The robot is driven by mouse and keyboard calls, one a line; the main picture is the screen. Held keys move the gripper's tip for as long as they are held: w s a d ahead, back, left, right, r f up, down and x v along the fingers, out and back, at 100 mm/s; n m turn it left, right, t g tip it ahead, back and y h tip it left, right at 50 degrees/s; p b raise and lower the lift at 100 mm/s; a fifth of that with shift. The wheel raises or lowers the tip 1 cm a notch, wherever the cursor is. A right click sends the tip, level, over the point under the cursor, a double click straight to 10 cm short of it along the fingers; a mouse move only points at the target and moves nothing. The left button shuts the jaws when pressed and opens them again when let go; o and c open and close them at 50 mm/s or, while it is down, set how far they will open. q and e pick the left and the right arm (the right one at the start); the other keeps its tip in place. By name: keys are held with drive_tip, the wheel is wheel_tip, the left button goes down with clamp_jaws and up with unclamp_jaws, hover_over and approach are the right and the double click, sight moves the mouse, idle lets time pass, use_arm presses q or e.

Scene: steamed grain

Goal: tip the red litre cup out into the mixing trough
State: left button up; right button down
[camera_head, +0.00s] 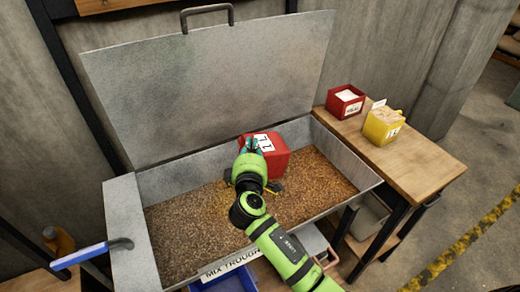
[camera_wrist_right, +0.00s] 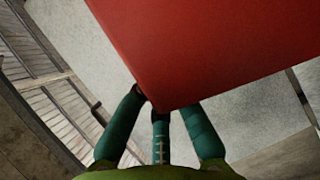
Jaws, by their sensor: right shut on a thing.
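The red litre cup (camera_head: 271,154), a square box with a white label, is held over the grain in the mixing trough (camera_head: 331,208). My right gripper (camera_head: 252,146) is shut on the cup at its left side. In the right wrist view the fingers (camera_wrist_right: 160,108) meet the lower corner of the red cup (camera_wrist_right: 210,45), which fills the upper part. The cup looks tilted, with its labelled face turned up. Its opening and contents are hidden. The trough holds a broad bed of brown grain. My left gripper is not in view.
The trough's grey lid (camera_head: 210,85) stands open behind it. On the wooden table (camera_head: 412,172) at the right are a red box (camera_head: 345,103) with white contents and a yellow box (camera_head: 383,127). A blue-handled tool (camera_head: 80,255) is at the left edge.

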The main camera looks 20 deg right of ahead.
drive_tip(key=a+n+t+b, duration=0.3)
drive_tip(key=a+n, duration=0.3)
drive_tip(key=n, duration=0.1)
drive_tip(key=shift+s+a, duration=0.2)
drive_tip(key=shift+s, duration=0.05)
drive_tip(key=shift+r, duration=0.1)
idle(0.5)
